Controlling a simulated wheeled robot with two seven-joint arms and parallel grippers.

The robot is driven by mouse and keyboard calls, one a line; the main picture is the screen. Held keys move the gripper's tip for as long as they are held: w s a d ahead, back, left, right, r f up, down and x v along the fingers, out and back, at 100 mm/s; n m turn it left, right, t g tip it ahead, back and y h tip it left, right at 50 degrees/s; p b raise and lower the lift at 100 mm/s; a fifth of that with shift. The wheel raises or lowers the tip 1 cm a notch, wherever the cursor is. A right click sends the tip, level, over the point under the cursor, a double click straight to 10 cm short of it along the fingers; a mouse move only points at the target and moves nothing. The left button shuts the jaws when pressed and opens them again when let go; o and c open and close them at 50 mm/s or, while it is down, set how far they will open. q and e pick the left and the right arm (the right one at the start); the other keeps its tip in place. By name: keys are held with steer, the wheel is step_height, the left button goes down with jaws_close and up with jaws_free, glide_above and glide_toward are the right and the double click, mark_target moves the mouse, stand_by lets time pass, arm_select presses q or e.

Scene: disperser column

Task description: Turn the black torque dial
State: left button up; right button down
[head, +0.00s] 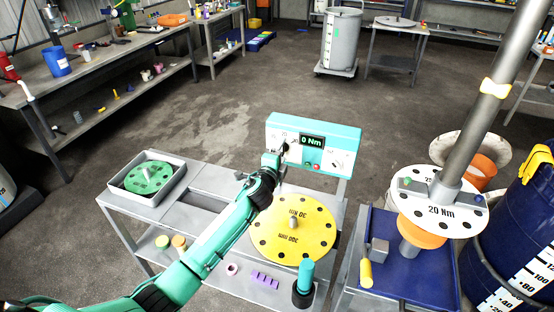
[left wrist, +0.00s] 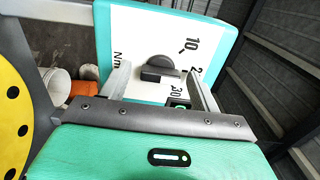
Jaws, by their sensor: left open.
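The teal control box (head: 340,132) stands at the back of the grey bench, its white face towards me and its display reading 0 Nm. The black torque dial (left wrist: 160,70) is on that face, with numbers 10, 20 and 30 printed around it. In the left wrist view, my left gripper (left wrist: 161,87) is open, with one finger on each side of the dial and a visible gap to each. In the head view, my left gripper (head: 279,160) is at the left part of the box face and largely hides the dial. My right gripper is not in view.
A yellow disc (head: 318,228) lies on the bench below the box. A tray (head: 172,195) with a green disc (head: 148,178) stands at the left. A white 20 Nm disc (head: 425,222) on a grey shaft stands at the right, above a blue-topped table (head: 418,275).

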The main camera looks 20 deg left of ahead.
arm_select(q)
steer(key=s+b, duration=0.2)
steer(key=s, duration=1.1)
steer(key=shift+s+a+b, duration=0.2)
steer(key=shift+s+b, duration=0.1)
steer(key=shift+s, duration=0.05)
steer(key=shift+f, duration=0.1)
